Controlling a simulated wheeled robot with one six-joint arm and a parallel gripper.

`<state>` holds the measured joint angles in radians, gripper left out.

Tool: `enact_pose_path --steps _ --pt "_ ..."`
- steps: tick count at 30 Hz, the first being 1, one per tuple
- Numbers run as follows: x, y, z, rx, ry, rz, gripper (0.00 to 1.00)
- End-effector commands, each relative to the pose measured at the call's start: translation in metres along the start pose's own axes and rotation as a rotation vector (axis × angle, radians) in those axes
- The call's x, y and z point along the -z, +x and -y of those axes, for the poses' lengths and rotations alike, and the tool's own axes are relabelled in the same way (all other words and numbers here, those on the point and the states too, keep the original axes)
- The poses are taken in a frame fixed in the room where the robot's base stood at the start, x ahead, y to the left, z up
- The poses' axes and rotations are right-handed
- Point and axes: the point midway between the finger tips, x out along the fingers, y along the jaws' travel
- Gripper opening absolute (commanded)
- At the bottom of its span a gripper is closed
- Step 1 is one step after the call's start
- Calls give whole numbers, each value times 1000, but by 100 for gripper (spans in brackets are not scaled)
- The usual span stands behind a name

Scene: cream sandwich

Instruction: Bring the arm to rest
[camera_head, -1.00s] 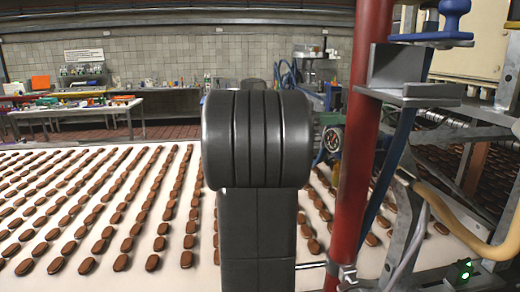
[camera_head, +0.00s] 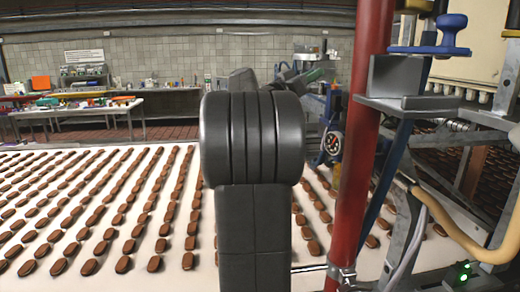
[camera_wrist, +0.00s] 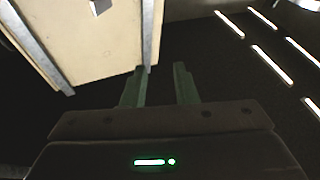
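My arm (camera_head: 254,140) stands upright in the middle of the head view, its thick dark joint in front of the conveyor. Dark arm parts (camera_head: 243,80) show above and behind that joint, reaching up and to the right. In the wrist view my gripper (camera_wrist: 162,72) has two green fingers with a clear gap between them. Nothing shows between the fingers. The fingers point toward a cream panel and a dark ceiling with bright light strips.
A white conveyor (camera_head: 80,225) carries rows of brown biscuits on both sides of my arm. A red post (camera_head: 360,150) stands close at the right, with a metal bracket (camera_head: 400,85) and a blue knob (camera_head: 451,30). A cluttered table (camera_head: 75,108) is at the back left.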

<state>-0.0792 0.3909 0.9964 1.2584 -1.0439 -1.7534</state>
Motion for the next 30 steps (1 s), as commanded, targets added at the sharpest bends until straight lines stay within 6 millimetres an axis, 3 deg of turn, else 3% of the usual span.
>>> enact_pose_path --steps 15,30 --pt "57 25 50 282 -164 -238 26" --pt "85 28 92 531 -373 -413 26"
